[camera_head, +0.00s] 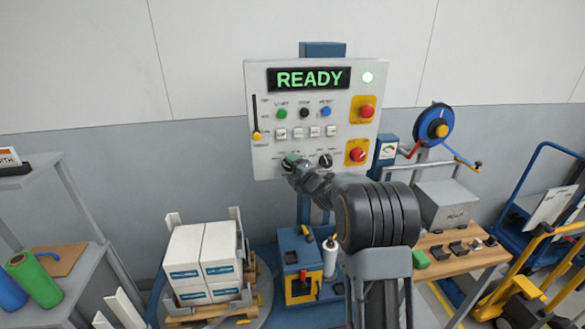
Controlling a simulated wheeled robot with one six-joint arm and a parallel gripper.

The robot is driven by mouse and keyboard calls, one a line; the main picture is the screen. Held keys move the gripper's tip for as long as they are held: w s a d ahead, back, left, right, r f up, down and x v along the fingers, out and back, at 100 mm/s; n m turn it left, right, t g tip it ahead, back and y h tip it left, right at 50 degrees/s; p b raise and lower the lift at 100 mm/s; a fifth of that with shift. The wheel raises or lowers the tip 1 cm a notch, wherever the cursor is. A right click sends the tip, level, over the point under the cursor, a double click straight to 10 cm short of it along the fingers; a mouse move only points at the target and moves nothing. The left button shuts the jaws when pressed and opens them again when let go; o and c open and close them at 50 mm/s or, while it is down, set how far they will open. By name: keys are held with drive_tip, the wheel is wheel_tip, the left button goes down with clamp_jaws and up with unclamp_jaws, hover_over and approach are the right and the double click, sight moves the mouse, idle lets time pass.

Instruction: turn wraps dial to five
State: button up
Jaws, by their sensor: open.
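The control panel (259,100) is an upright pale box with a green READY display (308,79) at its top. Its bottom row has two knobs. The right one is a black dial (325,160). The left one (290,158) is largely covered by my gripper, and a bit of green shows there. The small labels are too blurred to tell which is the wraps dial or where it points. My gripper (296,168) is open at the left knob, close to the panel face. I cannot tell whether it touches the knob.
The panel also carries several buttons, a yellow-handled slider (257,134) and two red knobs on yellow plates (366,111) (359,153). Below stand wrapped boxes (203,258) on a pallet and a blue machine (299,262). A workbench (458,262) is at right, a shelf (60,190) at left.

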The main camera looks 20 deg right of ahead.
drive_tip(key=c, duration=0.9)
drive_tip(key=shift+f+b, duration=0.15)
drive_tip(key=shift+b, duration=0.3)
